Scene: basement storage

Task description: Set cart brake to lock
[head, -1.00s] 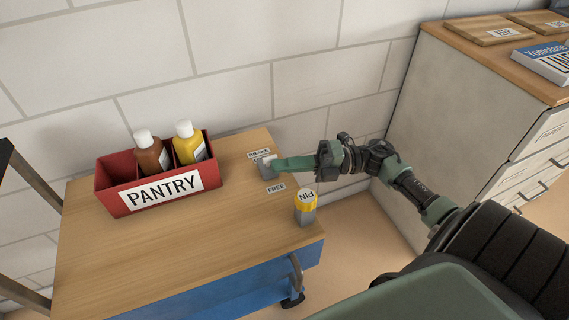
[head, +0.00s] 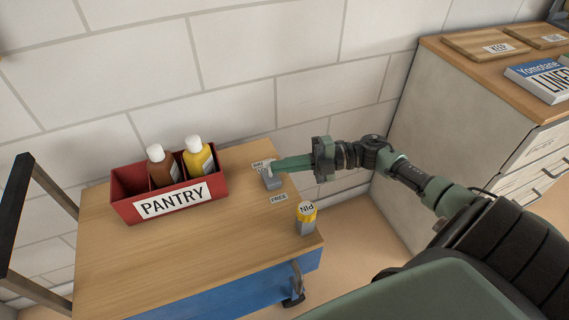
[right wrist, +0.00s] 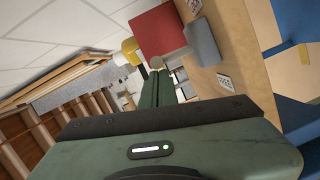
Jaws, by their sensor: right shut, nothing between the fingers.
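The cart brake (head: 272,182) is a small grey block with a pale lever (head: 268,169) at the right rear of the wooden cart top (head: 180,250). A label behind it is partly covered; a FREE label (head: 279,198) lies in front. My right gripper (head: 274,167) is shut and empty, its fingertips at the lever. In the right wrist view, the shut fingertips (right wrist: 158,70) are close to the lever's rounded pale end (right wrist: 157,62), beside the grey block (right wrist: 203,42). I cannot tell whether they touch, nor the exact lever setting. My left gripper is not in view.
A red PANTRY box (head: 127,209) with a brown bottle (head: 161,171) and a yellow bottle (head: 198,160) stands left of the brake. A grey-yellow PIN piece (head: 306,218) stands at the cart's right edge. A cabinet (head: 430,100) is at right; the wall is behind.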

